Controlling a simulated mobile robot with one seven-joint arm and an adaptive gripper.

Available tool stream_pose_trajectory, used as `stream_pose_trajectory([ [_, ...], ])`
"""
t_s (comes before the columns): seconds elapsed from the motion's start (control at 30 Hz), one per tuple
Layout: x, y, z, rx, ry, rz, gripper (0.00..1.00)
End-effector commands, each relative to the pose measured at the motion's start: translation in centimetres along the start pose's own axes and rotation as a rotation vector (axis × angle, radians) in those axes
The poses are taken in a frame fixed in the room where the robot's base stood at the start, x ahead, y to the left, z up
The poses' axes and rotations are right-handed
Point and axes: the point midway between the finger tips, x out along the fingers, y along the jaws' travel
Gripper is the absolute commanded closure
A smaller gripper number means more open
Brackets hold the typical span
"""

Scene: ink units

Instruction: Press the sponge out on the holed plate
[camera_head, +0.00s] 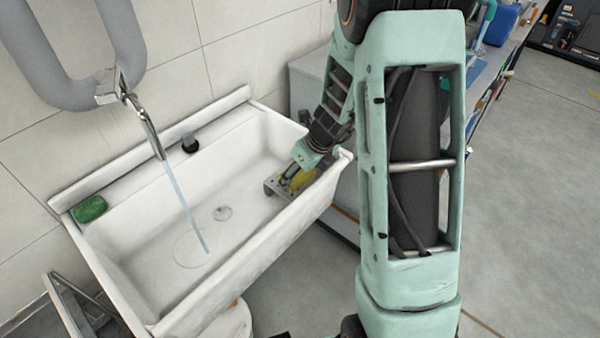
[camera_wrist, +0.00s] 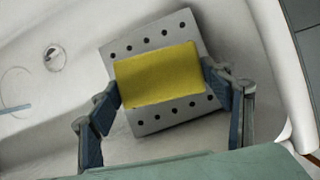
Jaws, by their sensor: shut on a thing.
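The yellow sponge (camera_wrist: 158,74) is between the two fingers of my gripper (camera_wrist: 162,92), over the middle of the holed plate (camera_wrist: 152,122) in the wrist view. My gripper is shut on the sponge's two short ends. The plate is a grey metal sheet with rows of dark holes along two edges; the sponge hides its middle. I cannot tell whether the sponge touches the plate. In the head view, my gripper, the sponge (camera_head: 297,179) and the plate (camera_head: 272,187) are at the right end of the sink, partly hidden by my arm.
The white sink (camera_head: 140,228) surrounds the plate, with its wall close by on the right. A green block (camera_head: 90,209) lies on the left rim. The middle of the basin is clear.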

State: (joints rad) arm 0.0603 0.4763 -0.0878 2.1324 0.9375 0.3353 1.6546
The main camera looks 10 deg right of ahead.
Motion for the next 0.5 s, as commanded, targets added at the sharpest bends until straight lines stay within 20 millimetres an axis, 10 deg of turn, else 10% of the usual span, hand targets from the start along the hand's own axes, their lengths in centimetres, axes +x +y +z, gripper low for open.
stream_pose_trajectory([
  [0.5, -0.82, 0.08, 0.21, 0.001, 0.003, 0.002, 0.48],
])
